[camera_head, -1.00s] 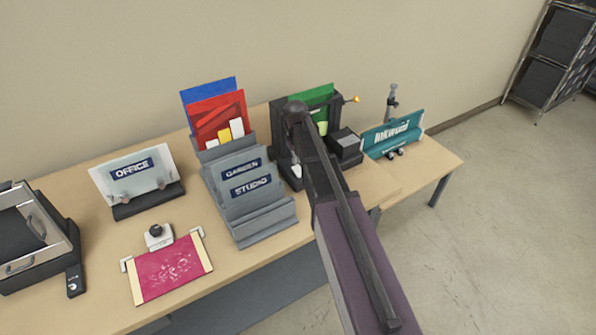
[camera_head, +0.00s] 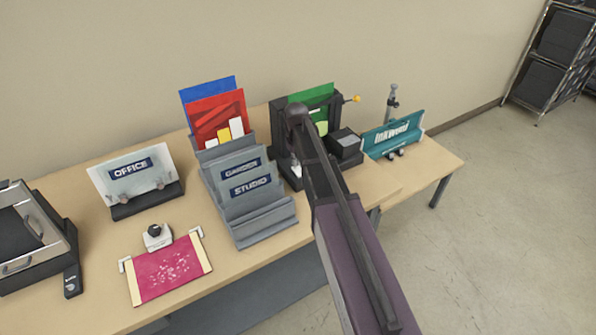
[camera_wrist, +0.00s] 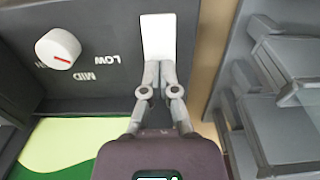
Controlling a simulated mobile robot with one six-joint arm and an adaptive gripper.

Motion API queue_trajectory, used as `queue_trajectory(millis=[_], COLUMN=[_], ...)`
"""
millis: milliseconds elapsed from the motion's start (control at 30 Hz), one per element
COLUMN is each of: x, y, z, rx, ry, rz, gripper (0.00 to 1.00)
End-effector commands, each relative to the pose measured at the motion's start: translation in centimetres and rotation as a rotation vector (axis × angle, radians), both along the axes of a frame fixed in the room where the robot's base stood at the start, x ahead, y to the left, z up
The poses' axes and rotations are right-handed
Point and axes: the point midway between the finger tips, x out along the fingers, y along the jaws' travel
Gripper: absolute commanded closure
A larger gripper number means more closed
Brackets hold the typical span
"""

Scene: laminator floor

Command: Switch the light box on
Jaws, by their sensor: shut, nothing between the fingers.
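A dark upright unit (camera_head: 283,118) with a green sheet (camera_head: 312,94) in it stands at the back of the table, partly behind my arm. Its lettering does not show in the head view, so I cannot tell for certain that it is the light box. In the wrist view a dark panel (camera_wrist: 98,20) carries a white knob (camera_wrist: 58,49) with a red mark, upside-down words LOW and MID, and a white upright plate (camera_wrist: 158,36). My gripper (camera_wrist: 160,68) is shut and empty, its fingertips at the plate's lower end. I cannot tell whether they touch it.
A grey stepped rack (camera_head: 262,226) with GARDEN and STUDIO signs stands left of my arm; its steps show close on the right in the wrist view (camera_wrist: 285,125). A teal sign (camera_head: 392,134) stands to the right.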

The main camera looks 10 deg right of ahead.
Motion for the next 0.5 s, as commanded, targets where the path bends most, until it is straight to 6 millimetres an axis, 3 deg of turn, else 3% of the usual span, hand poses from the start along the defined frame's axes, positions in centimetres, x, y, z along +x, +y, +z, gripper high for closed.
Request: queue_trajectory(millis=[500], x=[0.00], y=[0.00], z=[-0.61], rx=[0.000], ry=[0.000], rz=[0.000], gripper=[1.00])
